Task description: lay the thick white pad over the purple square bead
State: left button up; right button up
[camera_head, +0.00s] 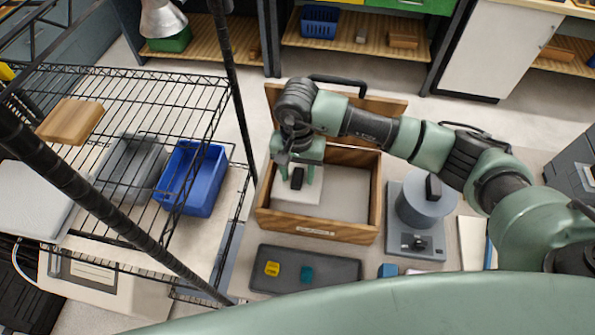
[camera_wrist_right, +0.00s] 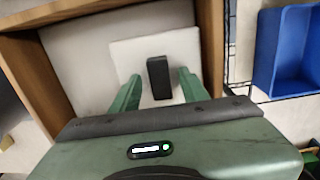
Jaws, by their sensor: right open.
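The thick white pad (camera_head: 312,193) lies flat in the left part of a wooden box, with a black upright block or grip (camera_head: 298,178) on it. The pad (camera_wrist_right: 125,60) and the black block (camera_wrist_right: 159,76) also show in the right wrist view. My right gripper (camera_head: 297,180) is open, its two green fingers on either side of the black block; I cannot tell whether they touch it. My left gripper is not in view.
The wooden box (camera_head: 318,230) has raised walls and a bare right half. A dark tray (camera_head: 335,275) holds a yellow and a teal piece. A blue block (camera_head: 388,270) sits beside the purplish piece. A grey device (camera_head: 408,240) stands right; a wire rack with a blue bin (camera_head: 190,180) stands left.

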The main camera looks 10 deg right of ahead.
aim_at(297, 176)
notch_tip(297, 176, up, 12)
jog(key=b, duration=0.3)
dwell(0.6)
